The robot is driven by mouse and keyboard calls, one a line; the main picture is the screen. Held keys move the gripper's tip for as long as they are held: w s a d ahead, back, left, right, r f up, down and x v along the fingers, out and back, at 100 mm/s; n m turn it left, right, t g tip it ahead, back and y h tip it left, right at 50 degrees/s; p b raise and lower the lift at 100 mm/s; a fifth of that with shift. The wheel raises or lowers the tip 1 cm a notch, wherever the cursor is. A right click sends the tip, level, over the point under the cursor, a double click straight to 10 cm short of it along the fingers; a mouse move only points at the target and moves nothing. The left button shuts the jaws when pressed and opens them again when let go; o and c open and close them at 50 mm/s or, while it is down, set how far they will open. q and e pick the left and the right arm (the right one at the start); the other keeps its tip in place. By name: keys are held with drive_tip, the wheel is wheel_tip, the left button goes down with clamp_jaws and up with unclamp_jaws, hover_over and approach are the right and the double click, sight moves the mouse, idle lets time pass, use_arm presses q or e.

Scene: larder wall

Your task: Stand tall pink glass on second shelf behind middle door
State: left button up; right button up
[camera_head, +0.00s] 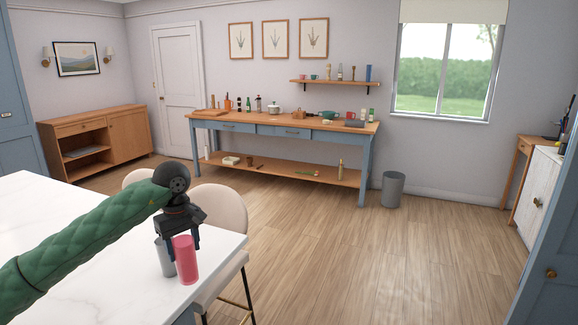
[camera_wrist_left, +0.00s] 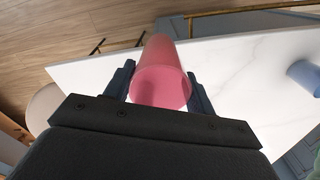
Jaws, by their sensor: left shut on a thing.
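A tall pink glass (camera_head: 185,262) is upright at the right edge of the white table in the head view. My left gripper (camera_head: 178,240) is shut on it from above. In the left wrist view the pink glass (camera_wrist_left: 160,70) sits between the two fingers of the left gripper (camera_wrist_left: 160,90). I cannot tell whether its base touches the tabletop. My right gripper is not in view. I cannot make out a second shelf behind a middle door; only parts of blue doors show at the left edge (camera_head: 14,115) and right edge (camera_head: 552,255).
A blue workbench (camera_head: 285,130) with kitchen things and a grey bin (camera_head: 393,188) stand farther back. The wooden floor (camera_head: 400,260) at right is clear.

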sight(194, 262)
use_arm(q)
drive_tip(key=d+f+m, duration=0.1)
drive_tip(key=s+d+f+m, duration=0.1)
drive_tip(key=m, duration=0.1)
drive_tip(key=f+m, duration=0.1)
drive_tip(key=shift+s+d+f+m, duration=0.25)
drive_tip(key=shift+d+f+m, duration=0.05)
drive_tip(key=shift+d+f, duration=0.1)
drive_tip(key=s+d+f+m, duration=0.2)
drive_tip(key=s+f, duration=0.3)
drive_tip(key=f, duration=0.3)
drive_tip(key=s+d+f+m, duration=0.2)
drive_tip(key=s+f, duration=0.4)
drive_tip(key=f, duration=0.2)
drive_tip(key=shift+s+f+m, duration=0.25)
drive_tip(key=shift+f+m, duration=0.05)
drive_tip(key=shift+f, duration=0.05)
drive_tip(key=shift+d, duration=0.1)
